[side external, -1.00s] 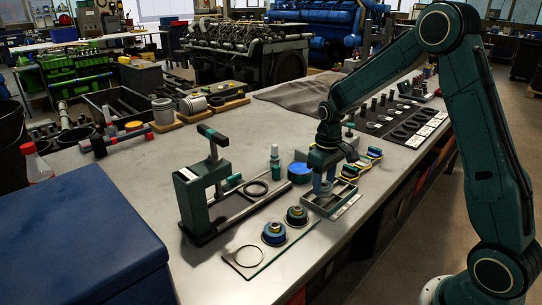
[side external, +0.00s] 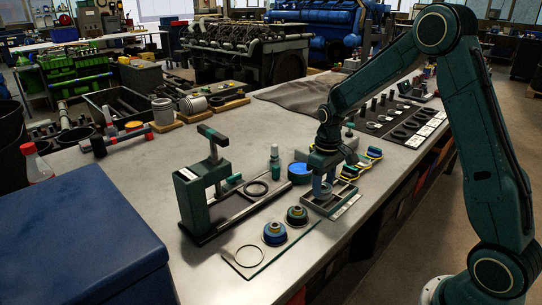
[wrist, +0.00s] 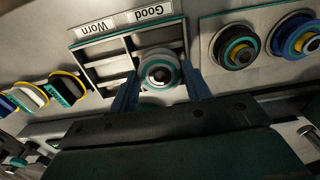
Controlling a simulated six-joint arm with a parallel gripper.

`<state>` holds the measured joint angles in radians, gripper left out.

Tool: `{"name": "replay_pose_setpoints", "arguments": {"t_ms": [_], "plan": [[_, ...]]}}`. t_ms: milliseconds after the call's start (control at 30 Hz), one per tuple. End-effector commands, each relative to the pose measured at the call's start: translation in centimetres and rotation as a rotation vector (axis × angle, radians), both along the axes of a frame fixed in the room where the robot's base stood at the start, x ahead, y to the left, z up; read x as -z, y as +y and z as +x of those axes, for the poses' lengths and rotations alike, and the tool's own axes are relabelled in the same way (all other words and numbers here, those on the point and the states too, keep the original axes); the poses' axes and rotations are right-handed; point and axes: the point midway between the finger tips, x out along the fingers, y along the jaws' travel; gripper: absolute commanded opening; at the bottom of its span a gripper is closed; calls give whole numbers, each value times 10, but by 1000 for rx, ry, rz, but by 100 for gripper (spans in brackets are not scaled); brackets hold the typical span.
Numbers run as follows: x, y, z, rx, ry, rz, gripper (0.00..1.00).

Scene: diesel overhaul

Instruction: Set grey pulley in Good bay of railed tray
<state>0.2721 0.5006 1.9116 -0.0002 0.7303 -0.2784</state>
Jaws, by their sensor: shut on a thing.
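The grey pulley (wrist: 160,74), with a teal rim edge and dark centre hole, sits between the fingers of my gripper (wrist: 161,88), which is shut on it. In the side view the pulley (side external: 321,189) is low at the railed tray (side external: 341,205), below my gripper (side external: 322,180). In the wrist view the railed tray (wrist: 88,60) has a Good label (wrist: 148,14) and a Worn label (wrist: 94,27), both upside down. The pulley is on the Good side. I cannot tell whether it touches the tray floor.
Several yellow-edged parts (side external: 349,172) lie behind the tray. The bench front edge is close.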

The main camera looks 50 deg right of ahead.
Motion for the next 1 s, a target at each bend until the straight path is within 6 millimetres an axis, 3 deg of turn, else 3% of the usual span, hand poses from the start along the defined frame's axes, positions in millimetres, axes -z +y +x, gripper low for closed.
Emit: {"name": "replay_pose_setpoints", "arguments": {"t_ms": [700,733,833,1000], "plan": [[15,0,0,0,-2,0,22],[14,0,0,0,-2,-1,54],[14,0,0,0,-2,-1,73],[14,0,0,0,-1,0,73]]}}
